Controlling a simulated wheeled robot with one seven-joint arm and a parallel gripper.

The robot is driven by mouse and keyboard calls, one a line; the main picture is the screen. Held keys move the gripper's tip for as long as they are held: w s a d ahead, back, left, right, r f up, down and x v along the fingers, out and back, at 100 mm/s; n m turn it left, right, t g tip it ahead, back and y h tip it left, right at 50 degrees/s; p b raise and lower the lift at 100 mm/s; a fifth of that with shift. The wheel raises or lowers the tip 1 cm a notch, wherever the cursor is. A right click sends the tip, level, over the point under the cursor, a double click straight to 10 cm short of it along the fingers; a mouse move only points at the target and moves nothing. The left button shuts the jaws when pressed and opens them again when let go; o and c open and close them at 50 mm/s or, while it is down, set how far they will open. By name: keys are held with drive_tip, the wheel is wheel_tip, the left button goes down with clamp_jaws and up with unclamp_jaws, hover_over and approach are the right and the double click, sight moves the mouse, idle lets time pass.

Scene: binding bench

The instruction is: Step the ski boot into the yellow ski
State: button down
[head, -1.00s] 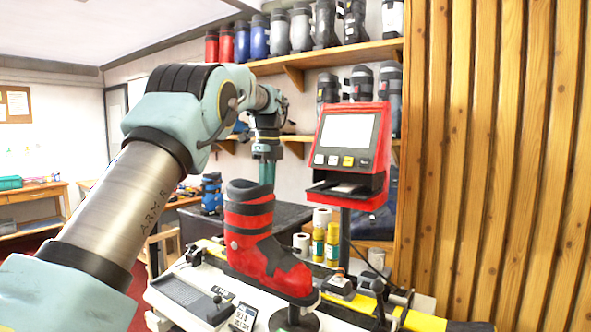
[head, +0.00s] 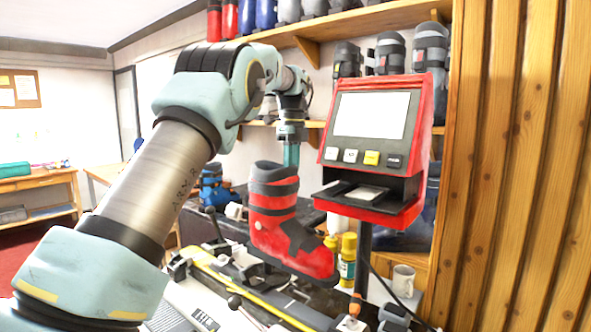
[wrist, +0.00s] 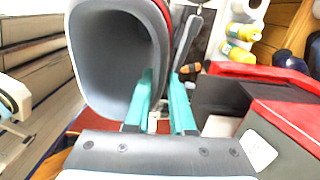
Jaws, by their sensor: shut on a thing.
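The red and black ski boot (head: 284,222) hangs upright from my gripper (head: 290,160), its toe pointing right and toward the bench front. In the wrist view my gripper (wrist: 160,100) is shut on the boot's cuff, one teal finger inside the grey liner (wrist: 112,60) and the other outside. The yellow ski (head: 265,308) lies on the bench below the boot, partly hidden by it and by my arm. The boot appears to be above the ski, apart from it; the exact gap cannot be told.
A red-framed screen terminal (head: 372,140) stands on a post just right of the boot. Yellow bottles (head: 347,260) and a white mug (head: 403,280) are behind the bench at right. A blue boot (head: 213,188) sits further back. Clamps and a black-knobbed lever (head: 212,215) stand along the bench.

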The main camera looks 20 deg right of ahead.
sight(291, 203)
drive_tip(key=shift+f+b, duration=0.55)
drive_tip(key=shift+f, duration=3.95)
drive_tip(key=shift+p, duration=0.4)
